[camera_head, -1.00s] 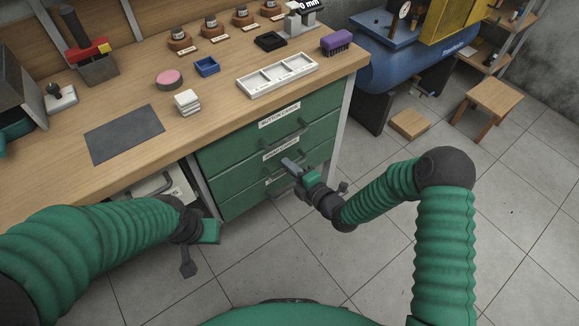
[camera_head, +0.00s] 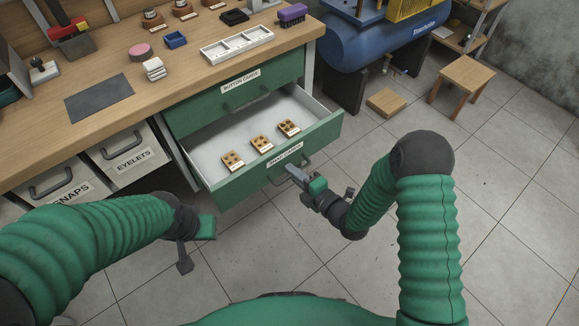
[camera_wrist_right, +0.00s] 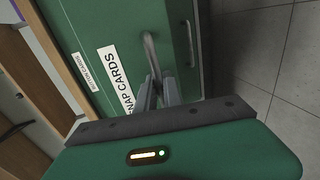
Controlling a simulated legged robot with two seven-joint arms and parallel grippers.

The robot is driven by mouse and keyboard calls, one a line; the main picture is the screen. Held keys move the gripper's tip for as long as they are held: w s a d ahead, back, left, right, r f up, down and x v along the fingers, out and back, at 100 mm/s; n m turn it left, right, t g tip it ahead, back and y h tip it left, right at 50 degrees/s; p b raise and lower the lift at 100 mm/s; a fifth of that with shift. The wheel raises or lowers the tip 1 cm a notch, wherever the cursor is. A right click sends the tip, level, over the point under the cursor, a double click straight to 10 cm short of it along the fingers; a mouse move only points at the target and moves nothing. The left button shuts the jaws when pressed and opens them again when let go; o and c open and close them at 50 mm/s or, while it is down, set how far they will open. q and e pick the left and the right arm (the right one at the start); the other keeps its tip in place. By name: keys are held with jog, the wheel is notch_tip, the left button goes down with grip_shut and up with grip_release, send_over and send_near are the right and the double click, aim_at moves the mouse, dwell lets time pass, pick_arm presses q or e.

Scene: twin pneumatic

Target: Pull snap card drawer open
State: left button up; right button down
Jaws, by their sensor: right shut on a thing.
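The snap card drawer (camera_head: 238,180) is pulled well out of the green cabinet, and its label reads SNAP CARDS. Several brown cards with dark snaps (camera_head: 260,144) lie inside on its pale floor. My right gripper (camera_head: 292,170) is shut on the drawer's handle (camera_head: 282,178) at the front panel. The right wrist view shows the fingers (camera_wrist_right: 160,92) around the handle bar (camera_wrist_right: 152,55), beside the label (camera_wrist_right: 121,78). My left gripper (camera_head: 196,238) hangs at the lower left, away from the drawer; its jaws are not clear.
The button cards drawer (camera_head: 235,98) above is shut. Bins labelled SNAPS (camera_head: 72,190) and EYELETS (camera_head: 131,160) stand under the bench (camera_head: 105,125) at left. A white tray (camera_head: 237,46) is on the bench. A stool (camera_head: 465,75) is at the right. Tiled floor in front is free.

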jog(key=s+d, duration=0.3)
jog(key=s, duration=0.1)
jog(key=shift+s+d+f, duration=0.1)
jog(key=shift+s+d, duration=0.15)
jog(key=shift+d, duration=0.15)
jog(key=c, duration=1.5)
grip_release()
jog(key=shift+a, duration=0.1)
